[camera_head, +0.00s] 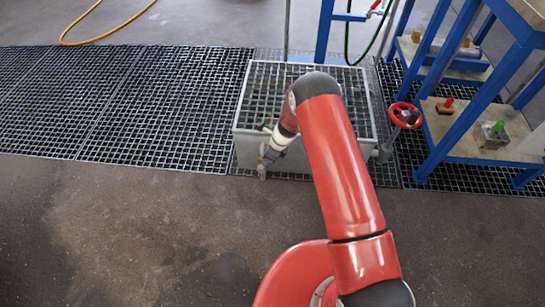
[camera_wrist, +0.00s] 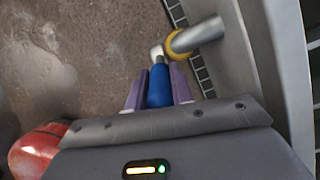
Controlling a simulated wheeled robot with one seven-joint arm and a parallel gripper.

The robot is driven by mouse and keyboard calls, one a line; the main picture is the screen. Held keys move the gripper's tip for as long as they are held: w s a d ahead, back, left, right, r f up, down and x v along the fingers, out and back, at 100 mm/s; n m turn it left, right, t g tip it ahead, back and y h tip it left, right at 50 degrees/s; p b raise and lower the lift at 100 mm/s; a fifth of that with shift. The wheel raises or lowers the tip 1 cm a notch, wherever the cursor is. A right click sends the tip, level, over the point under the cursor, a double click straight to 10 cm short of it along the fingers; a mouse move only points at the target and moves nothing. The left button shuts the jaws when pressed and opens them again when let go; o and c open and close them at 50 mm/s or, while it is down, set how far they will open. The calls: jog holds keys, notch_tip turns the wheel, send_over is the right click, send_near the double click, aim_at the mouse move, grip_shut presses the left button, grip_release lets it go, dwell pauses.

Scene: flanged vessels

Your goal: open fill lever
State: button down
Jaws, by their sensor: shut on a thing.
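The fill lever (camera_wrist: 160,85) has a blue grip and a pale metal end in the wrist view. It meets a yellow ring and a grey metal pipe (camera_wrist: 200,37) at its upper end. My gripper (camera_wrist: 158,88) has purple fingers on both sides of the blue grip and is shut on it. In the head view my gripper (camera_head: 264,160) is small, at the front left of the grated grey tank (camera_head: 243,110). The lever cannot be made out clearly there, and my red arm covers part of the tank.
A red handwheel (camera_head: 405,115) is on the tank's right side. A blue-framed shelf (camera_head: 440,125) with several small fittings stands at the right. Black floor grating (camera_head: 130,105) lies to the left. A yellow hose (camera_head: 105,37) lies behind it. Concrete floor in front is clear.

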jog(key=shift+a+r+h+p, duration=0.2)
jog(key=shift+a+h+p, duration=0.2)
jog(key=shift+a+h, duration=0.55)
jog(key=shift+w+d+h, duration=0.1)
jog(key=shift+d+h, duration=0.05)
jog(key=shift+h, duration=0.1)
jog(key=c, duration=1.2)
grip_release()
jog(key=r, duration=0.5)
jog(key=d+r, duration=0.1)
jog(key=r, duration=0.1)
jog(key=shift+r, duration=0.3)
